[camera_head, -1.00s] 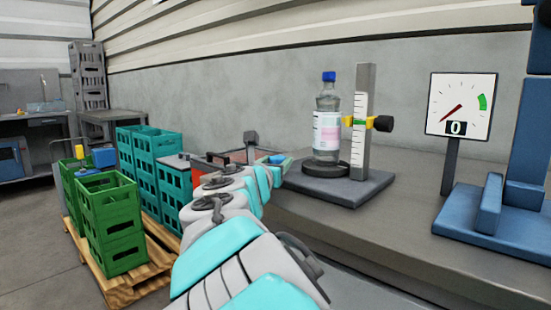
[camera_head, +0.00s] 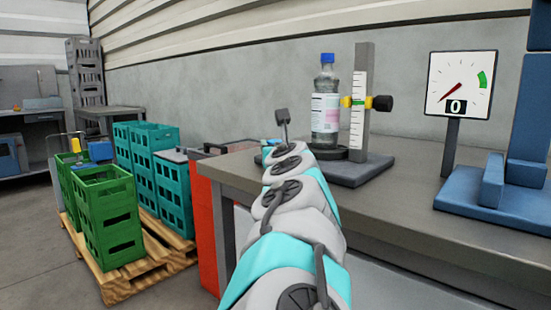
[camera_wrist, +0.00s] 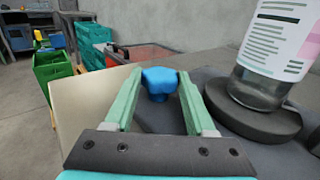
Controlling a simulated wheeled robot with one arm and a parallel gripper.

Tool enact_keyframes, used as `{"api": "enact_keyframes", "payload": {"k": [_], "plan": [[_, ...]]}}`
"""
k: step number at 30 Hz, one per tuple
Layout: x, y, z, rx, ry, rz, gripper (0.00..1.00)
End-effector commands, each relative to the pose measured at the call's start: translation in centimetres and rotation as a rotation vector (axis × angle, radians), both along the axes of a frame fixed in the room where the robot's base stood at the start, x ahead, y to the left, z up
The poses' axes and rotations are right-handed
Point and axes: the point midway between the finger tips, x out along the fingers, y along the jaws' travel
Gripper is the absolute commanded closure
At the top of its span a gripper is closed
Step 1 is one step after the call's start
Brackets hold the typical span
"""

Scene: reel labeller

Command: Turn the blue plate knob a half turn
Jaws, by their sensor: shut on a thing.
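The blue plate knob (camera_wrist: 160,80) shows in the wrist view, lobed, between the tips of my gripper's green fingers. My gripper (camera_wrist: 158,92) is shut on it. To its right, a dark round plate (camera_wrist: 255,122) carries a clear bottle with a white and pink label (camera_wrist: 280,35). The bottle, blue-capped and upright, also shows in the head view (camera_head: 326,105). It stands on the grey base (camera_head: 365,172), beside the scale post. In the head view my arm hides most of the knob area.
A scale post (camera_head: 361,130) with a yellow clamp and black knob (camera_head: 383,103) stands right of the bottle. A dial (camera_head: 461,85) reading 0 and a blue stand (camera_head: 500,208) are farther right. Green crates (camera_head: 105,215) sit on a pallet at the left.

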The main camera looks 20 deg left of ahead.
Motion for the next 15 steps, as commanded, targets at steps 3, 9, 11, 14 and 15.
{"api": "enact_keyframes", "payload": {"k": [3,9,11,14,15], "plan": [[0.08,-0.13,-0.27,0.002,-0.001,0.031,1.00],[0.05,-0.10,-0.13,0.003,0.001,0.068,1.00],[0.08,-0.13,-0.08,0.003,0.001,0.072,1.00],[0.09,-0.17,-0.01,0.003,0.001,0.077,1.00],[0.08,-0.15,0.02,0.003,0.001,0.078,1.00]]}}
